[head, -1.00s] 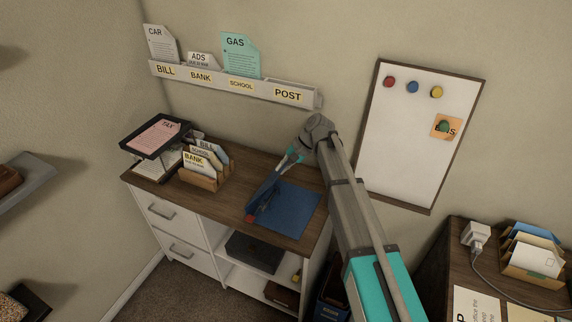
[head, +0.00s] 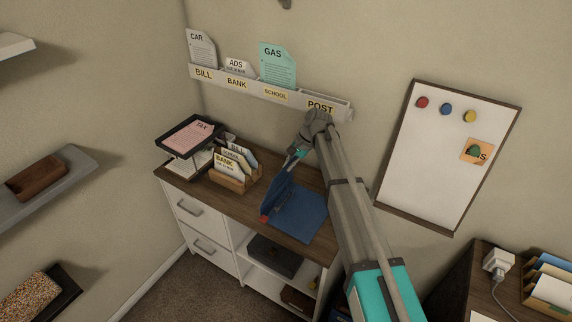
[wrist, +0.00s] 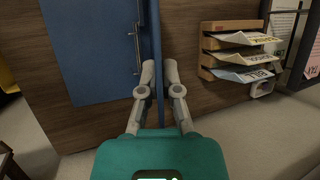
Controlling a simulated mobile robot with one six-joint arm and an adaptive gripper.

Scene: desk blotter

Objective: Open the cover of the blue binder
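The blue binder (head: 306,213) lies on the wooden top of the white cabinet. Its cover (head: 277,196) stands up steeply on the binder's left side, with a red spot at its near lower end. In the wrist view the cover shows edge-on as a thin blue strip (wrist: 157,22), with the blue binder body and metal ring bar (wrist: 137,50) to its left. My gripper (head: 297,154) is at the far upper part of the cover. In the wrist view its fingers (wrist: 159,72) are close together, one on each side of the cover, and appear to pinch it.
Left of the binder stand a wooden file sorter (head: 236,180) and a stacked letter tray (head: 188,138). A wall rack (head: 270,94) with papers hangs behind. A whiteboard (head: 440,150) is on the wall at right. Cabinet top between sorter and cover is narrow but clear.

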